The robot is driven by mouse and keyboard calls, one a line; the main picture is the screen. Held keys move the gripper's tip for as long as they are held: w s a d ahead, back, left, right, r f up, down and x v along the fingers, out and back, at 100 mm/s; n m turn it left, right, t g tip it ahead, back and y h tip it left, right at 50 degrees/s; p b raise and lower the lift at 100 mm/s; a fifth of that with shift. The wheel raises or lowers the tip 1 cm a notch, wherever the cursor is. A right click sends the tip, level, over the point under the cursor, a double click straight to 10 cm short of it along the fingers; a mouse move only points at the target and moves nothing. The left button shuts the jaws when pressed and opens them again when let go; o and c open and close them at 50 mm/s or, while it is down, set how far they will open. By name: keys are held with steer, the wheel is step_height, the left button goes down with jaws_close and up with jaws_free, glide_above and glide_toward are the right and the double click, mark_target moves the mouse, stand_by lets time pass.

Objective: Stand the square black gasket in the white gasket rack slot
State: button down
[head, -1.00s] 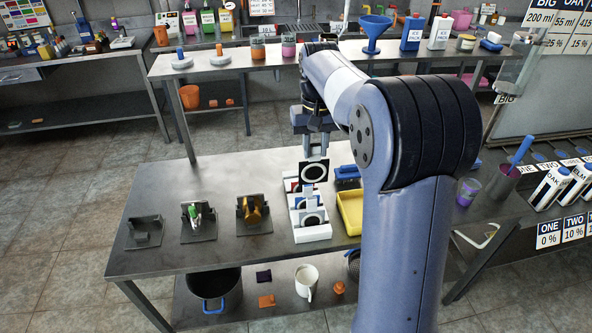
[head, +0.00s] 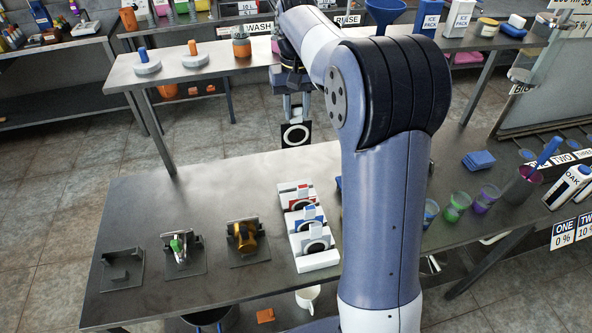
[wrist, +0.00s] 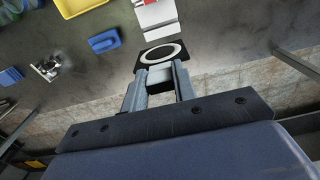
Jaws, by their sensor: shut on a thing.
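My gripper (head: 296,106) is shut on the square black gasket (head: 296,134), which has a white ring on its face. The gasket hangs upright below the fingers, in the air beyond the back of the white gasket rack (head: 318,262) and apart from it. In the wrist view the gasket (wrist: 160,55) sits at the fingertips (wrist: 161,72), with part of the rack (wrist: 158,14) past it. The rack stands on the steel table and has several sections in a row, with red, blue and black-ringed pieces in them. Which slot is empty is too small to tell.
Several small metal stands (head: 181,251) are on the table left of the rack. In the wrist view a blue block (wrist: 104,41) and a yellow tray (wrist: 78,6) lie near the rack. Cups (head: 457,207) stand at the right. The table's back left is clear.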

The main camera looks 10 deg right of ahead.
mark_target(297, 135)
step_height(297, 135, down, 20)
steer(key=p, duration=0.1)
steer(key=shift+p, duration=0.4)
steer(key=shift+f, duration=0.2)
steer(key=c, duration=1.1)
jaws_free()
steer(key=shift+c, duration=0.2)
step_height(297, 135, up, 12)
steer(key=shift+r+b, duration=0.2)
steer(key=shift+b, duration=0.45)
steer(key=shift+f, duration=0.1)
step_height(297, 135, down, 8)
steer(key=shift+p, duration=0.4)
